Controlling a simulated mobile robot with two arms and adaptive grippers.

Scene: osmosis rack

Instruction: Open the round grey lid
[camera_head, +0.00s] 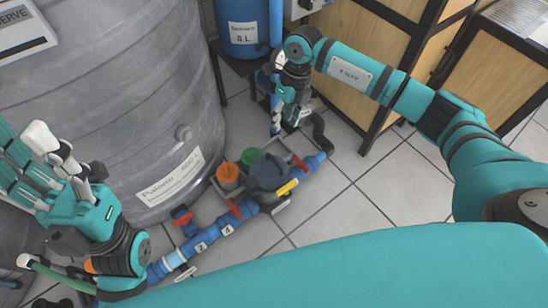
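The round grey lid (269,172) is dark and sits on top of the pump-like unit low in the middle of the head view, beside a green cap and an orange cap. My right gripper (284,126) hangs above and slightly beyond the lid, pointing down. It is apart from the lid in the picture, and its fingers look spread with nothing between them. My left gripper (62,160) is at the left edge, in front of the large grey tank and well away from the lid. Its finger opening is hard to make out.
The large grey tank (120,90) fills the left. Blue pipes (222,228) with red valve handles run along the floor beside the lid. The green cap (250,156) and orange cap (229,174) stand close by. A wooden cabinet (365,60) is behind. Tiled floor (345,215) is clear at right.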

